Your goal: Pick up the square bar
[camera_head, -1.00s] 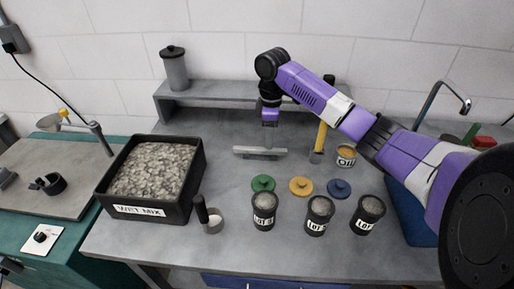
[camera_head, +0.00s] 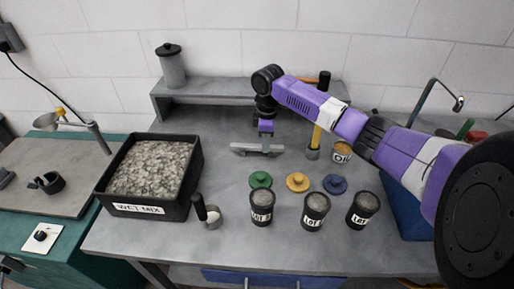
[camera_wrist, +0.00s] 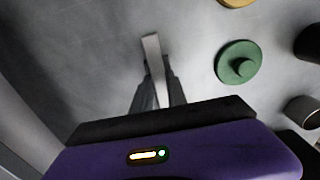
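The square bar (camera_head: 257,149) is a light grey metal bar lying crosswise on the grey bench, just in front of the raised shelf. In the head view my gripper (camera_head: 266,141) points down over the bar's middle. In the wrist view the bar (camera_wrist: 152,47) runs up between the two dark fingers (camera_wrist: 157,77), one on each side of it. The fingers are close to the bar's sides; I cannot tell whether they press on it. The part of the bar nearest the wrist is hidden by my gripper.
Green (camera_head: 260,180), yellow (camera_head: 297,182) and blue (camera_head: 335,184) lids and three dark cups (camera_head: 315,212) lie in front. A gravel tray (camera_head: 112,198) stands left.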

